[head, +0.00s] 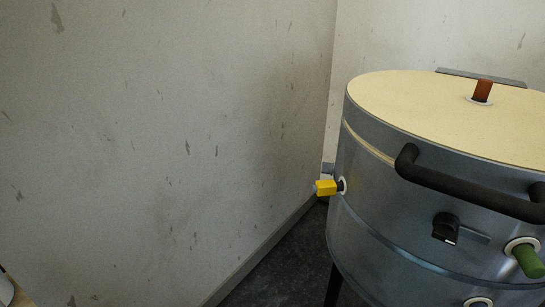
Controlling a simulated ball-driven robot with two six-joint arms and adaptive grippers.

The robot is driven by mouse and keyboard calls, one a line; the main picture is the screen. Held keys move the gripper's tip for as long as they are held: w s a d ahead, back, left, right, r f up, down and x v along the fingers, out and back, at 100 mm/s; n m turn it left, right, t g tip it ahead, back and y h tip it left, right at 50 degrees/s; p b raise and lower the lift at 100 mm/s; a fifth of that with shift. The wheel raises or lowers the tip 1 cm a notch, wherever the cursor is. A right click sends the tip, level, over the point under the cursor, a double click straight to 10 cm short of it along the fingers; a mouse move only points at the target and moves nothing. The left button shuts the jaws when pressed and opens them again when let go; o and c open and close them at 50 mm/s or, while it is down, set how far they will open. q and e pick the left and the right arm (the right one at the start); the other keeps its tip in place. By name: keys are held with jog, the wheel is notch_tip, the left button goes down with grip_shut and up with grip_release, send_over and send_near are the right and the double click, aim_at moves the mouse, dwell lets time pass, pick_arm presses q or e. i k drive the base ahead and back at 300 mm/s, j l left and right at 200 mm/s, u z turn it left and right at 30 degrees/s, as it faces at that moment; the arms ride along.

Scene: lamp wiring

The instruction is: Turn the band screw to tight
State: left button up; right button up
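A round metal drum (385,205) with a flat cream lid (420,105) stands at the right. A yellow block-shaped handle (326,188) sticks out from its left side on a pale round collar. A black knob (446,227) with a pale mark sits on the front beside a small metal plate. A green handle (527,260) sticks out of a pale collar at the right. I cannot tell for sure which of these is the band screw or how tight it is. Neither of my grippers is in view.
A thick black bar handle (470,189) juts from the drum's front. An orange-brown peg (483,90) stands on the lid. A stained wall (160,140) fills the left, close to the yellow handle. Dark floor (285,270) shows between wall and drum.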

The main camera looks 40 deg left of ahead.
aim_at(327, 168)
jog(key=k+j, duration=0.1)
jog(key=j, duration=0.95)
jog(key=k+j+u, duration=0.1)
jog(key=j, duration=0.45)
jog(key=i+l+u, duration=0.2)
jog(key=l, duration=0.15)
jog(key=l+u, duration=0.25)
jog(key=l, duration=0.15)
jog(key=l+u, duration=0.2)
jog(key=l, duration=0.2)
jog(key=i, duration=0.1)
